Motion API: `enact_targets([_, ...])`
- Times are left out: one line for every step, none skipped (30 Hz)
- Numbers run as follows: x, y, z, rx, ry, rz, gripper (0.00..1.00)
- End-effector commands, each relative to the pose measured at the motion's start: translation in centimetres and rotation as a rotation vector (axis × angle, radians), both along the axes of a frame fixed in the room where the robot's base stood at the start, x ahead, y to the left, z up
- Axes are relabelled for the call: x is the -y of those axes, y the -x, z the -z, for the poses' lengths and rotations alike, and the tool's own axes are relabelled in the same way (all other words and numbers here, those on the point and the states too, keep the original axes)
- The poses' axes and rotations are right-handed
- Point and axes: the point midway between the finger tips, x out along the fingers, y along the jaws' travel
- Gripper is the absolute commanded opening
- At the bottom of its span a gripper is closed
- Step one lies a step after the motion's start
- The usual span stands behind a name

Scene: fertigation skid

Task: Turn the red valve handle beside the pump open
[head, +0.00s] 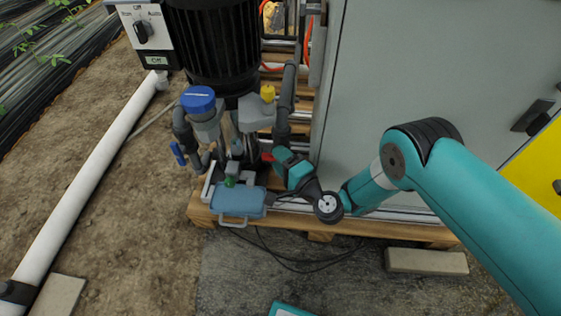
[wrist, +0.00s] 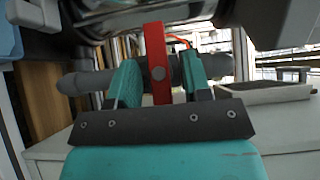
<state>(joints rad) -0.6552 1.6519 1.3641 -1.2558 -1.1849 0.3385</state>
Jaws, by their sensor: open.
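The red valve handle (wrist: 157,50) stands upright in the wrist view, a flat bar with a grey round bolt at its middle. A grey pipe (wrist: 80,83) runs crosswise behind it. My gripper (wrist: 160,78) is open, with one teal finger on each side of the handle and a gap showing on both sides. In the head view only a small red piece of the handle (head: 267,157) shows beside my gripper (head: 283,162); the rest is hidden. The black pump (head: 213,45) stands just behind and left of it.
A blue case with a handle (head: 238,202) sits at the front of the wooden pallet (head: 201,213), close left of my gripper. A grey cabinet (head: 420,75) stands to the right. A blue-capped fitting (head: 198,99) and a switch box (head: 145,33) are at left. Dark cables lie in front.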

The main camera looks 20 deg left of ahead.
Motion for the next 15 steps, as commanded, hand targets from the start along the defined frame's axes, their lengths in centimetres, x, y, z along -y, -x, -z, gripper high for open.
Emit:
enact_targets([-0.01, 0.01, -0.03, 0.0, 0.0, 0.0, 0.45])
enact_targets([0.0, 0.01, -0.03, 0.0, 0.0, 0.0, 0.45])
enact_targets([0.0, 0.01, -0.03, 0.0, 0.0, 0.0, 0.45])
enact_targets([0.0, 0.02, -0.02, 0.0, 0.0, 0.0, 0.45])
enact_targets([0.0, 0.02, -0.02, 0.0, 0.0, 0.0, 0.42])
enact_targets([0.0, 0.02, -0.02, 0.0, 0.0, 0.0, 0.33])
enact_targets([0.0, 0.02, -0.01, 0.0, 0.0, 0.0, 0.26])
enact_targets([0.0, 0.02, -0.01, 0.0, 0.0, 0.0, 0.19])
enact_targets([0.0, 0.02, -0.01, 0.0, 0.0, 0.0, 0.1])
enact_targets([0.01, 0.03, -0.01, 0.0, 0.0, 0.0, 0.03])
enact_targets([0.01, 0.03, -0.01, 0.0, 0.0, 0.0, 0.0])
enact_targets([0.01, 0.03, 0.0, 0.0, 0.0, 0.0, 0.0])
enact_targets([0.01, 0.03, -0.01, 0.0, 0.0, 0.0, 0.0])
enact_targets([0.01, 0.03, -0.02, 0.0, 0.001, 0.0, 0.0])
enact_targets([0.0, 0.01, -0.03, 0.001, 0.003, 0.0, 0.0])
